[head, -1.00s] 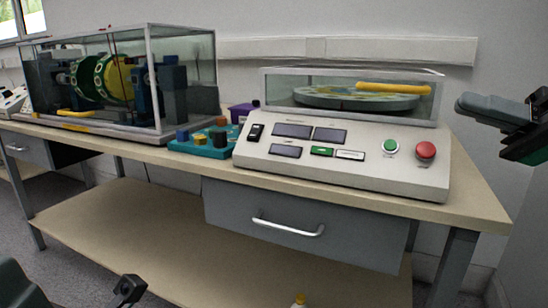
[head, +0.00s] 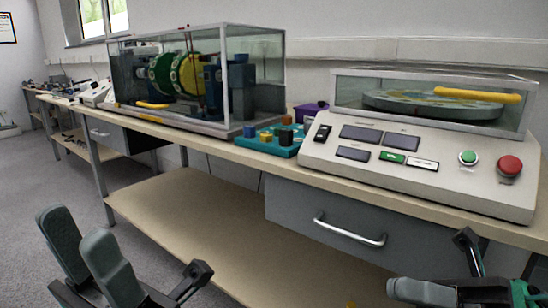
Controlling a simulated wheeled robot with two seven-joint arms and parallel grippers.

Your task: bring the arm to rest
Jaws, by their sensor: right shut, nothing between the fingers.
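My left gripper (head: 77,232) is at the lower left of the head view, in front of the bench and over the grey floor. Its two grey fingers stand apart with nothing between them. My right gripper (head: 398,288) is at the bottom right, low in front of the bench's drawer side and below the tabletop. It is shut and empty, with its fingers pointing left. Part of the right arm is cut off by the frame edge.
The long bench (head: 225,152) carries a control console (head: 420,165) with a red button (head: 509,166), a glass-cased drum machine (head: 240,85) and a teal block tray (head: 268,145). A grey drawer (head: 300,215) with a protruding handle (head: 349,231) hangs beneath. Floor at left is clear.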

